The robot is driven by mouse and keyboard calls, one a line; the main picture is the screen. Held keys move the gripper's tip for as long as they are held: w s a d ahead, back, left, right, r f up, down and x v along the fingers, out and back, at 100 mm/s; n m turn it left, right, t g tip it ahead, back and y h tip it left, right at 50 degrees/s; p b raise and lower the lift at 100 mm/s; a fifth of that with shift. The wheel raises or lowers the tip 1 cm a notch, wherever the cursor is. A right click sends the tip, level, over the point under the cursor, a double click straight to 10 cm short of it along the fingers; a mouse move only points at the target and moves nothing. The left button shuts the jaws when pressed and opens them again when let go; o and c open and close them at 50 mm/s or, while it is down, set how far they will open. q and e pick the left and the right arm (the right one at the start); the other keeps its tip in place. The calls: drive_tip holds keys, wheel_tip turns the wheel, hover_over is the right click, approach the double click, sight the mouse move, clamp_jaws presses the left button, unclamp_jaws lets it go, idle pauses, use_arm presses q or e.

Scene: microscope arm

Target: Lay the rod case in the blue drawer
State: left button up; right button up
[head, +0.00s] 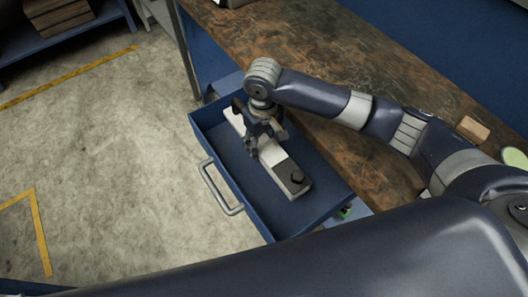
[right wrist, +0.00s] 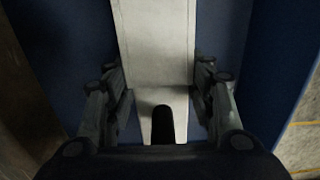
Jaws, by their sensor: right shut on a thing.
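My right gripper (head: 253,150) reaches down into the drawer and is shut on the case. In the right wrist view the case (right wrist: 154,45) runs between the two fingers (right wrist: 160,108), with blue drawer surface on both sides. Whether the case rests fully on the drawer floor is hard to tell. My left gripper does not show.
The drawer's metal handle (head: 220,190) faces the floor side. A worn brown workbench (head: 330,55) runs along the right, with a small wooden block (head: 473,129) and a pale green round thing (head: 515,158).

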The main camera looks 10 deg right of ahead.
sight(263, 153)
drive_tip(key=shift+f, duration=0.85)
wheel_tip(263, 153, down, 3)
drive_tip(key=shift+f, duration=0.2)
drive_tip(key=o, duration=1.2)
drive_tip(key=shift+f, duration=0.1)
drive_tip(key=o, duration=0.4)
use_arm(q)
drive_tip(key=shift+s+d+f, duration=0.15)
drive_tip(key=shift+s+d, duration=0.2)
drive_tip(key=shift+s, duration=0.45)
